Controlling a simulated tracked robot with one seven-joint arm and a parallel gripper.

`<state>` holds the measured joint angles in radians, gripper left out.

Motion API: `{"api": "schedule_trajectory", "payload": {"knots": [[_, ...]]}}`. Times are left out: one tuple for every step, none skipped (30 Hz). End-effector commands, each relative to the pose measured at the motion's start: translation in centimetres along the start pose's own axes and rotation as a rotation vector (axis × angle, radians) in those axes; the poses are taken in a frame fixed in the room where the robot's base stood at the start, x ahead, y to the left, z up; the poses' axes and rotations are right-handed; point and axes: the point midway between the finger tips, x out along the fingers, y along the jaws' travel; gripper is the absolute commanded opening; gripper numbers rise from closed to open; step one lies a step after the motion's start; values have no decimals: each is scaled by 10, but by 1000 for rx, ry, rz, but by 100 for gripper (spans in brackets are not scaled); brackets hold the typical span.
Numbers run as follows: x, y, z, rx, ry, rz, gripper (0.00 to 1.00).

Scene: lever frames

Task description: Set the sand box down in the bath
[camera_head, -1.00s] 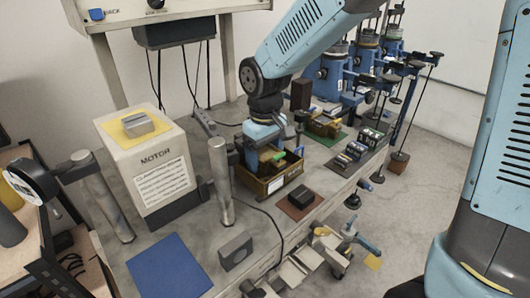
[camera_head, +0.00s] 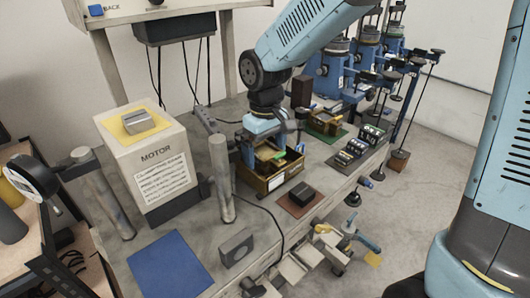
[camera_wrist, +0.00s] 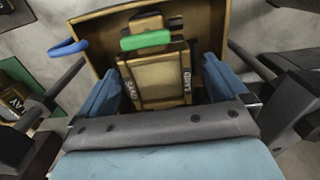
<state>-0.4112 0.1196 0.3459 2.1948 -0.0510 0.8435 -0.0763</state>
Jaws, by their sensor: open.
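The bath (camera_head: 262,186) is a brown open-topped box with a white label, on the bench just right of the metal post. The sand box (camera_wrist: 158,78) is a tan box with a green strip on top, seen inside the walls of the bath (camera_wrist: 90,28) in the wrist view; its lettering is hard to read. My gripper (camera_head: 262,156) points down into the bath. In the wrist view, its blue fingers (camera_wrist: 163,92) are open, one on each side of the sand box. The box's underside and the lower fingertips are hidden.
A similar box stands on a green mat (camera_head: 338,136) behind and to the right. A dark block (camera_head: 302,191) lies on a brown mat in front right. The motor box (camera_head: 150,165) and metal post (camera_head: 221,180) stand left. A blue mat (camera_head: 170,266) is bare.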

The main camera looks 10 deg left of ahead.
Motion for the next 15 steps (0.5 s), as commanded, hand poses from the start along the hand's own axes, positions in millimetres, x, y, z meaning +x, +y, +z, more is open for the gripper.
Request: {"api": "schedule_trajectory", "payload": {"knots": [[-12, 1, 0, 2, 7, 3, 100], [-18, 1, -1, 3, 9, 3, 100], [-26, 1, -1, 3, 11, 4, 100], [-32, 1, -1, 3, 13, 5, 100], [-39, 1, -1, 3, 13, 5, 100], [-47, 1, -1, 2, 15, 5, 100], [-53, 1, -1, 2, 16, 5, 100], [-60, 1, -1, 3, 16, 5, 100], [-68, 1, -1, 3, 17, 5, 100], [-74, 1, -1, 3, 18, 5, 100], [-79, 1, -1, 3, 19, 6, 100], [-87, 1, -1, 3, 19, 6, 100], [-92, 1, -1, 3, 20, 7, 100], [-97, 1, -1, 3, 20, 7, 100], [-103, 1, 0, 3, 21, 7, 100]]}}
